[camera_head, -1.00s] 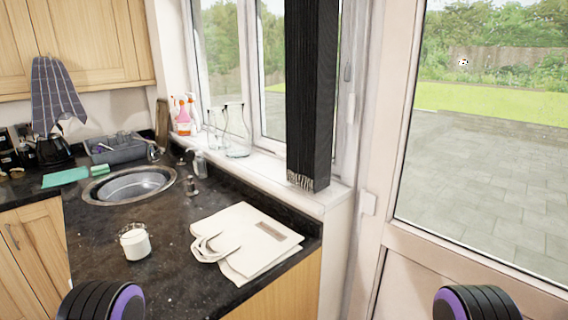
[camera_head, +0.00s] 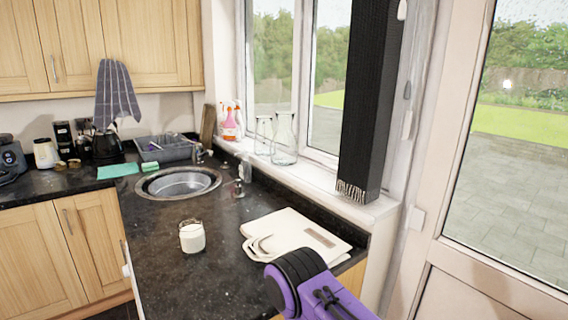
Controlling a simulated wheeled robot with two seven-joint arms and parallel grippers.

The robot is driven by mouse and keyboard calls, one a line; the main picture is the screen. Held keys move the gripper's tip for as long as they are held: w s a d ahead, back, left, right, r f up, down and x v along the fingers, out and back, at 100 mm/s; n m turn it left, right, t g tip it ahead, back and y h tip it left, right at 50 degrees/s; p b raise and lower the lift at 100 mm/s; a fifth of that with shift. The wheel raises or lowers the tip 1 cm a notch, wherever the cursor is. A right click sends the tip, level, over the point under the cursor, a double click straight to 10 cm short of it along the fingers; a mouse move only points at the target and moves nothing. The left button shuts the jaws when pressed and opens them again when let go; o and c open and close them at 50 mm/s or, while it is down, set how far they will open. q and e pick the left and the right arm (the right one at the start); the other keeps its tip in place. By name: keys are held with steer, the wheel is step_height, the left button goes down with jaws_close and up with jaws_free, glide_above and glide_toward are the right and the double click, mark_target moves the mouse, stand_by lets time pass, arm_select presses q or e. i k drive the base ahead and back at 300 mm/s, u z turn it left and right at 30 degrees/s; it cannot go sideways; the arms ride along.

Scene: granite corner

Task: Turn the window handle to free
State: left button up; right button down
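The window (camera_head: 327,75) stands above the sill, right of centre. A dark fringed scarf-like cloth (camera_head: 367,100) hangs in front of its right part and hides some of the frame. Small pale fittings show on the frame right of the cloth, one at the top edge (camera_head: 402,10) and one lower (camera_head: 407,91). I cannot tell which of them is the window handle, or how it is turned. A purple and black part of my arm shows at the bottom, in front of the counter edge. Neither gripper's fingers are in view.
A dark counter (camera_head: 215,270) holds a round sink (camera_head: 180,183), a white-filled glass jar (camera_head: 192,237) and a folded cream bag (camera_head: 297,236). Glass bottles (camera_head: 284,140) and spray bottles (camera_head: 231,122) stand on the sill (camera_head: 300,183). A glazed door (camera_head: 445,225) is at right.

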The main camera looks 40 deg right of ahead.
mark_target(328, 164)
steer(key=i, duration=0.2)
steer(key=z, duration=1.1)
